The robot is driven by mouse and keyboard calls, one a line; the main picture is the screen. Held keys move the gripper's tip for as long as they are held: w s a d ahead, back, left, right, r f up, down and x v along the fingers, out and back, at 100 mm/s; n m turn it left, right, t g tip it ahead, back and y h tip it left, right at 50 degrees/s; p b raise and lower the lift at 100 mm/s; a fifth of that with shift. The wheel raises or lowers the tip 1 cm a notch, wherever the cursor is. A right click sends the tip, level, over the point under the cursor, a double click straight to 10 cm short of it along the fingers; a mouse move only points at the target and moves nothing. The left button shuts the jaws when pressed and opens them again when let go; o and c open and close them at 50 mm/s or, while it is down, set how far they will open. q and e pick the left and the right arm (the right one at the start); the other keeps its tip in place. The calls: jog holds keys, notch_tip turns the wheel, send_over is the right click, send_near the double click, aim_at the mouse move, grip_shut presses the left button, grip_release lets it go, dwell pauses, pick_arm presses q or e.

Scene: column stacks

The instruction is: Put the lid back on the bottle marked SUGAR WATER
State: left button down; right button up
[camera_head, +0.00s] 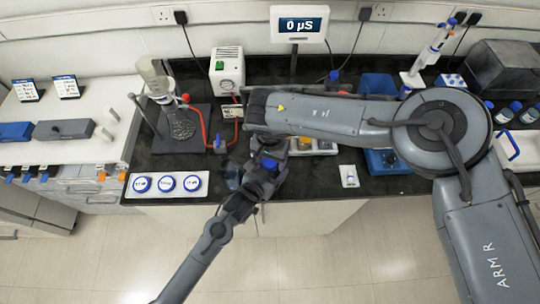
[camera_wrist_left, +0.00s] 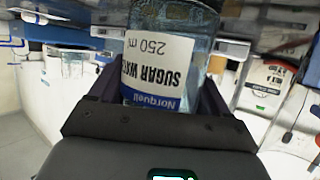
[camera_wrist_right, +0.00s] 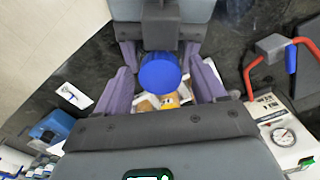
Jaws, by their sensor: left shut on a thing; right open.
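The bottle marked SUGAR WATER (camera_wrist_left: 160,55) is clear, with a white and blue label that reads upside down in the left wrist view. The bottle's neck is hidden.
A white plate with blue-ringed discs (camera_head: 143,196) lies at the bench's front left. A flask stand with red tubing (camera_head: 193,108) is behind it. A small white card (camera_head: 349,176) and a blue tray (camera_head: 390,168) lie to the right. A meter (camera_head: 299,24) stands behind.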

jog(key=shift+c, duration=0.3)
jog(key=c, duration=1.1)
jog(key=m, duration=0.6)
jog(key=shift+m, duration=0.4)
jog(key=o, duration=1.2)
jog(key=shift+r, duration=2.25)
